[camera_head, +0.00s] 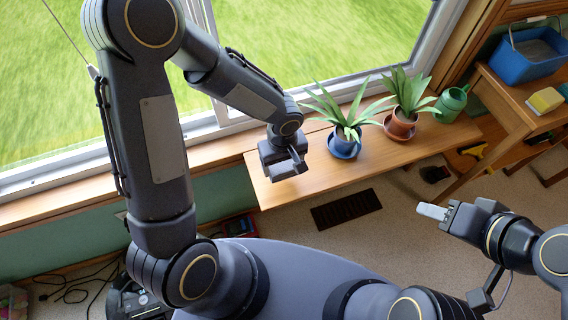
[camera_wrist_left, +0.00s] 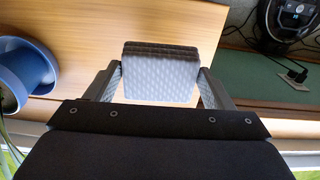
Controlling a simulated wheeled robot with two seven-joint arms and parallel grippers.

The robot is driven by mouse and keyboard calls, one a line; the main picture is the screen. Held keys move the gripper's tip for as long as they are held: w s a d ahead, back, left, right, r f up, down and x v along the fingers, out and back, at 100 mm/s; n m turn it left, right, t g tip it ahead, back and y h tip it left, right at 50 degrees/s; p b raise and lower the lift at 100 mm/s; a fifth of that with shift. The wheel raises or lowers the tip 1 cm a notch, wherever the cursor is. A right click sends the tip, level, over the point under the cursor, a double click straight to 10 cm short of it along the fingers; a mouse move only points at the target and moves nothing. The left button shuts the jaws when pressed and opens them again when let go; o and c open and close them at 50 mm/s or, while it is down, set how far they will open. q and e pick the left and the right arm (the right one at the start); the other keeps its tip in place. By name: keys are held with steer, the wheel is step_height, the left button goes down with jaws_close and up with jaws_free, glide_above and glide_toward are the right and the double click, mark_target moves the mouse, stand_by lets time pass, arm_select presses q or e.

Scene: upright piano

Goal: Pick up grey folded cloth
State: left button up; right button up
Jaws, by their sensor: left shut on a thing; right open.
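The grey folded cloth (camera_wrist_left: 160,73) sits between the two fingers of my left gripper in the left wrist view. It is a quilted, layered block, and both fingers touch its sides. In the head view my left gripper (camera_head: 288,167) is at the left end of the wooden shelf (camera_head: 330,180) under the window. There the cloth is mostly hidden by the gripper. I cannot tell whether the cloth touches the shelf. My right gripper (camera_head: 432,211) is open and empty over the floor at the right.
A plant in a blue pot (camera_head: 344,143), a plant in a terracotta pot (camera_head: 400,124) and a green watering can (camera_head: 451,104) stand right of the left gripper. A dark floor vent (camera_head: 346,209) lies below. A table with a blue bin (camera_head: 526,60) is at upper right.

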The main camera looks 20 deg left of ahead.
arm_select(q)
steer(key=s+r, duration=0.8)
steer(key=s, duration=0.4)
steer(key=shift+s+d, duration=0.2)
steer(key=shift+d, duration=0.2)
